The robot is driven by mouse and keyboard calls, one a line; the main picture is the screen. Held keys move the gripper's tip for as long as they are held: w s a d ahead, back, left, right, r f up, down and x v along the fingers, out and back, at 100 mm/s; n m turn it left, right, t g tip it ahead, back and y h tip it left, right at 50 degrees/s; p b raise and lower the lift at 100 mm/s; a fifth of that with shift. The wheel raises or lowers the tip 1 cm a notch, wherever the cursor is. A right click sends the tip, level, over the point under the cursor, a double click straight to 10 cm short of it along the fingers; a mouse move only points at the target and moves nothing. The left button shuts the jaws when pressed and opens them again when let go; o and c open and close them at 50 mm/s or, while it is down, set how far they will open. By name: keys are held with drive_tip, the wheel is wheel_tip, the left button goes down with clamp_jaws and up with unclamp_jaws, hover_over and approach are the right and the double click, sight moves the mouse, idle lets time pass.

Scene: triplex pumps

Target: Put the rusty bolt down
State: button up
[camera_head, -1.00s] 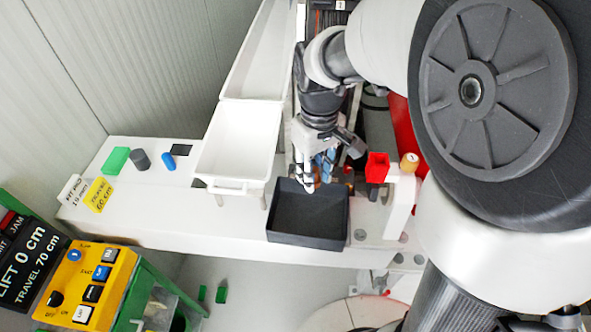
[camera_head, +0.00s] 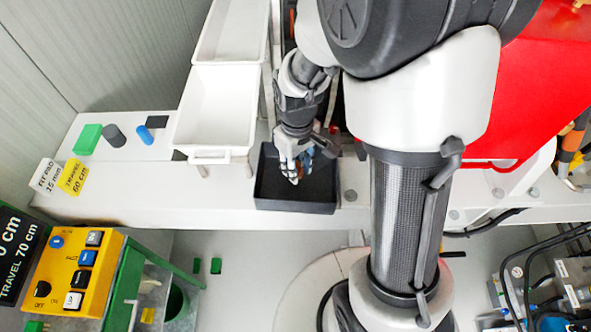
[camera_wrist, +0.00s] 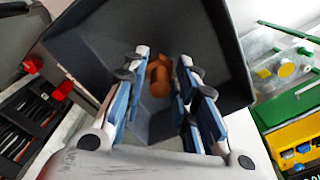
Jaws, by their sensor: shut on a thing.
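The rusty bolt (camera_wrist: 158,76) is orange-brown and sits between the blue-padded fingers of my gripper (camera_wrist: 166,66) in the wrist view. My gripper is shut on it. The tray's dark floor and walls surround the bolt in the wrist view. I cannot tell whether the bolt touches the tray floor. The fingers hide part of the bolt.
White bins (camera_head: 217,105) stand left of my arm. A green block (camera_head: 88,139), a dark cylinder (camera_head: 115,136) and a blue piece (camera_head: 146,134) lie on the white bench (camera_head: 110,202). A yellow button box (camera_head: 78,270) is at lower left. Red machinery (camera_head: 520,90) is at right.

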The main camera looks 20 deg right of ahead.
sight(297, 164)
drive_tip(key=shift+f+b, duration=0.4)
drive_tip(key=shift+f, duration=1.65)
drive_tip(key=shift+f, duration=0.15)
drive_tip(key=o, duration=1.1)
wheel_tip(297, 164, up, 13)
drive_tip(key=p, duration=0.2)
drive_tip(key=shift+f+p, duration=0.15)
drive_tip(key=shift+p, duration=0.15)
drive_tip(key=s+r+m+t, duration=0.4)
drive_tip(key=s+r, duration=0.9)
drive_tip(key=s, duration=0.2)
drive_tip(key=shift+d+r+m+t, duration=0.15)
drive_tip(key=shift+r+m+t, duration=0.15)
drive_tip(key=shift+r, duration=0.05)
